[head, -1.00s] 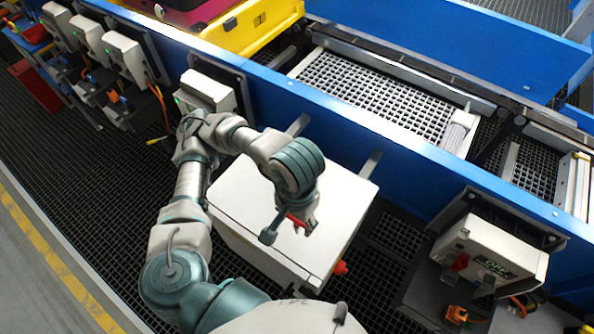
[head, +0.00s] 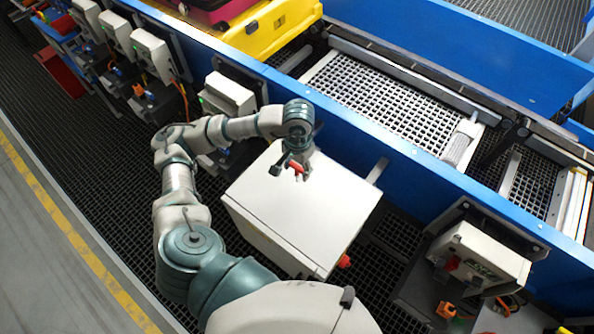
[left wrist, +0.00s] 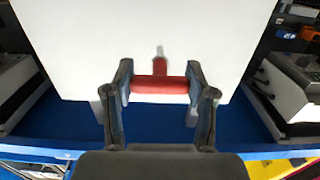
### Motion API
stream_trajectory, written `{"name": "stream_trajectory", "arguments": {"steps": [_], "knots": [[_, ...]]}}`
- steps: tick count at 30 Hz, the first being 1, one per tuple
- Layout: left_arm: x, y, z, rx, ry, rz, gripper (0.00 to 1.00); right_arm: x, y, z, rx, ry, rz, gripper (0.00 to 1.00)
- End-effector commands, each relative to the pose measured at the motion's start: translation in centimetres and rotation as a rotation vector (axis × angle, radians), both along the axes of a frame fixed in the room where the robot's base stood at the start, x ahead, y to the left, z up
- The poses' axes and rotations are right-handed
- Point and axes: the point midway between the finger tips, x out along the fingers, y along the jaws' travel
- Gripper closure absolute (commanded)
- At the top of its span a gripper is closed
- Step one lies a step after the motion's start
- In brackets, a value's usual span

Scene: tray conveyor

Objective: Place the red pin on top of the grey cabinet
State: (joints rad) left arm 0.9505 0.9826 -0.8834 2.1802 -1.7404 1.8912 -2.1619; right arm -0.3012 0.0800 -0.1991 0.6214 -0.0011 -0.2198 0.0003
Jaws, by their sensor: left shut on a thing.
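My left gripper (head: 291,167) is shut on the red pin (head: 298,168), over the back part of the pale grey cabinet's top (head: 300,215). In the left wrist view my left gripper (left wrist: 160,85) has its two fingers at the ends of the pin's red crossbar (left wrist: 160,86). The pin's metal tip points away from the gripper, over the bare cabinet top (left wrist: 80,40). I cannot tell whether the pin touches the top. My right gripper is not in view.
A blue conveyor rail (head: 400,170) runs behind the cabinet. A red knob (head: 344,261) sticks out from the cabinet's side. A control box (head: 480,255) stands at the right. A yellow tray (head: 265,30) sits on the conveyor. The front of the cabinet top is clear.

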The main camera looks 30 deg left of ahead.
Motion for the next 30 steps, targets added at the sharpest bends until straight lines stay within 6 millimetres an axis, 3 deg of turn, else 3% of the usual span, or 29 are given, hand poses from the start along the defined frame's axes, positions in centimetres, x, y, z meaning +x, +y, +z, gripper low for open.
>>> {"name": "stream_trajectory", "arguments": {"steps": [7, 19, 20, 22, 30], "knots": [[-0.1, 0.0, -3.1, -0.001, 0.004, -0.001, 0.97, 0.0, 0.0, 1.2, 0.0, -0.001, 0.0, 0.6], [0.0, -0.1, -3.8, 0.001, 0.001, -0.001, 0.97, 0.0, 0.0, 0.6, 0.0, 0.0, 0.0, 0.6], [0.0, -0.1, -3.7, 0.001, 0.002, -0.001, 0.36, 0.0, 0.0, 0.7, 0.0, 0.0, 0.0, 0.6], [0.0, -0.1, -3.6, 0.0, 0.002, -0.001, 0.19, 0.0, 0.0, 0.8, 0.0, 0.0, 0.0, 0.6], [0.0, 0.0, -3.6, 0.0, 0.002, -0.001, 0.19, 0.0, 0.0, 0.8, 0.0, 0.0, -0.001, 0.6]]}}
